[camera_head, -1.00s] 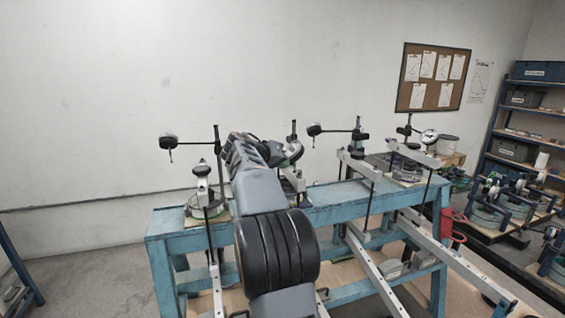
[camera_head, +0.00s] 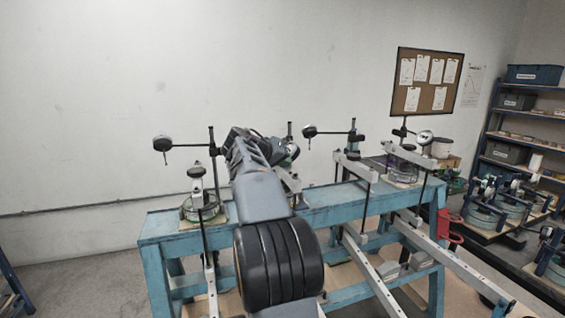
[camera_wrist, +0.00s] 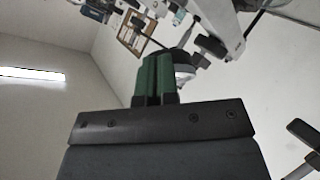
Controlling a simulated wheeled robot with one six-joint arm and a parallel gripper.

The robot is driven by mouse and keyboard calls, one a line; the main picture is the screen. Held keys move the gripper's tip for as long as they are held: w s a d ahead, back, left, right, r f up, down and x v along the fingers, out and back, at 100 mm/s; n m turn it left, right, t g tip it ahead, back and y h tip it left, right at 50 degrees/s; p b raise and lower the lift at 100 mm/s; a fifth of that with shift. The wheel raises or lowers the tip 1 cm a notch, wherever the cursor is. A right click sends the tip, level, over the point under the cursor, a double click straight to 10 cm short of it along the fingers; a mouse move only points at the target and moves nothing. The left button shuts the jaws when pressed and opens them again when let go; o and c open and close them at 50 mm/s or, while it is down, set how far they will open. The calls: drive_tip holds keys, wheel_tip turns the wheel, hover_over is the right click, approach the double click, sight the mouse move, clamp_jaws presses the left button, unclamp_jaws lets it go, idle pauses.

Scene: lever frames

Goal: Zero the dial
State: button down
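Several round dial gauges stand on posts along the blue bench. One dial (camera_head: 162,143) is at the left, one dial (camera_head: 310,131) in the middle and one dial (camera_head: 425,137) at the right. Another dial (camera_head: 292,152) is just right of my gripper (camera_head: 268,146), partly hidden by it. In the wrist view my gripper (camera_wrist: 156,62) has two green fingers side by side with only a thin dark line between them. A round dark and pale dial (camera_wrist: 186,72) lies just beyond and right of the fingertips. Whether they touch it is unclear. No dial reading is legible.
The blue bench (camera_head: 160,232) carries several lever arms with hanging rods, including a pale beam (camera_head: 374,272) at the front. A shelf rack (camera_head: 489,125) and a bench of other devices (camera_head: 485,222) stand at the right. The wall behind holds a notice board (camera_head: 427,82).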

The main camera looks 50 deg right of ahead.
drive_tip(key=shift+s+d+r, duration=0.3)
drive_tip(key=shift+s+r, duration=0.15)
drive_tip(key=shift+s+d+r, duration=0.15)
drive_tip(key=shift+r, duration=0.2)
idle(0.4)
drive_tip(key=shift+s+f+b, duration=0.1)
drive_tip(key=shift+f+b, duration=0.1)
drive_tip(key=shift+b, duration=0.15)
drive_tip(key=w+a+r+p, duration=0.1)
drive_tip(key=a+r+p, duration=0.2)
drive_tip(key=a+r, duration=0.1)
drive_tip(key=shift+w, duration=0.4)
drive_tip(key=shift+r, duration=0.1)
drive_tip(key=d+f+n+t+y+b, duration=0.1)
drive_tip(key=d+f+n+y+b, duration=0.1)
drive_tip(key=d+f+n+b, duration=0.1)
drive_tip(key=shift+s+d+f+n+t+y+b, duration=0.15)
drive_tip(key=shift+s+f+n+t+y+b, duration=0.3)
drive_tip(key=shift+f+n, duration=0.95)
